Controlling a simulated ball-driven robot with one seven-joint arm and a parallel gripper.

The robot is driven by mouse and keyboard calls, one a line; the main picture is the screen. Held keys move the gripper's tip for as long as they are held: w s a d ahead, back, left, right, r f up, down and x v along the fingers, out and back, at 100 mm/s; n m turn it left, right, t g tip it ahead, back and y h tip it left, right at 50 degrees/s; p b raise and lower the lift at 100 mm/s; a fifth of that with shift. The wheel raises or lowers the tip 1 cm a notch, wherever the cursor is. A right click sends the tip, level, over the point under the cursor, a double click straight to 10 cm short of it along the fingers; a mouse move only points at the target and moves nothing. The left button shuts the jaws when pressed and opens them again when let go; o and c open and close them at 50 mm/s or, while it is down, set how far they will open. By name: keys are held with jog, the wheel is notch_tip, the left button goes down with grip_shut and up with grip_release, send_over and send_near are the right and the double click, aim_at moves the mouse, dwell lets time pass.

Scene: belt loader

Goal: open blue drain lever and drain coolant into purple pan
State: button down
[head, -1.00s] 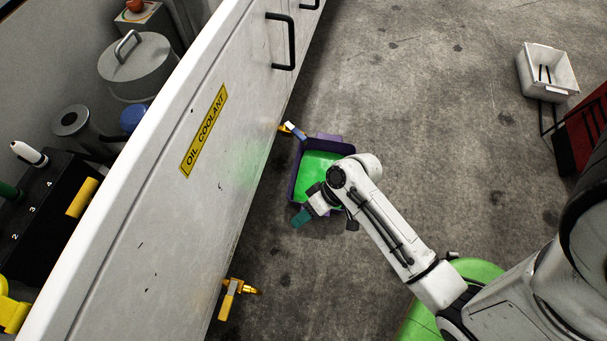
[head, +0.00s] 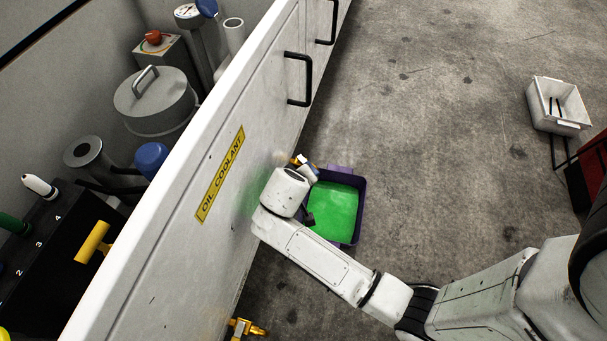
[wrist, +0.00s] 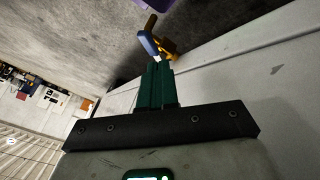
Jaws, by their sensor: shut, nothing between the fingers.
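The blue lever (head: 309,173) sits on a brass drain valve (head: 297,160) low on the white cabinet side. The purple pan (head: 361,212) lies on the floor below and beside the valve, with bright green liquid (head: 333,208) across its bottom. In the wrist view my gripper (wrist: 159,66) has its green fingers shut and empty. The blue lever (wrist: 148,44) and brass valve (wrist: 168,47) are just beyond the fingertips; I cannot tell if they touch. In the head view my wrist hides the fingers. The lever's exact angle is unclear, and no falling stream shows.
The cabinet (head: 255,95) carries an "OIL COOLANT" label (head: 220,173) and black handles (head: 308,80). A second brass valve (head: 243,328) juts out lower down. A white bin (head: 560,105) and red cart (head: 588,185) stand at right. Floor between is clear.

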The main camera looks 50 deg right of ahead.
jog(key=b+x, duration=0.4)
jog(key=x, duration=0.5)
jog(key=shift+d+f, duration=0.25)
jog(key=shift+f, duration=0.05)
jog(key=shift+d+r, duration=0.1)
jog(key=shift+s+d+n+t+p, duration=0.2)
jog(key=shift+n+t+p, duration=0.1)
jog(key=shift+n+p, duration=0.3)
jog(key=shift+n+t+y, duration=0.5)
jog(key=shift+n+t, duration=0.1)
jog(key=shift+n, duration=0.3)
jog(key=shift+s+d+p, duration=0.25)
jog(key=shift+d+p, duration=0.4)
jog(key=shift+p, duration=0.2)
jog(key=shift+s+d+p, duration=0.25)
jog(key=shift+d+p, duration=0.35)
jog(key=shift+p, duration=0.2)
jog(key=shift+s+d+p, duration=0.3)
jog(key=shift+d+p, duration=0.35)
jog(key=shift+p, duration=0.2)
jog(key=shift+d, duration=0.25)
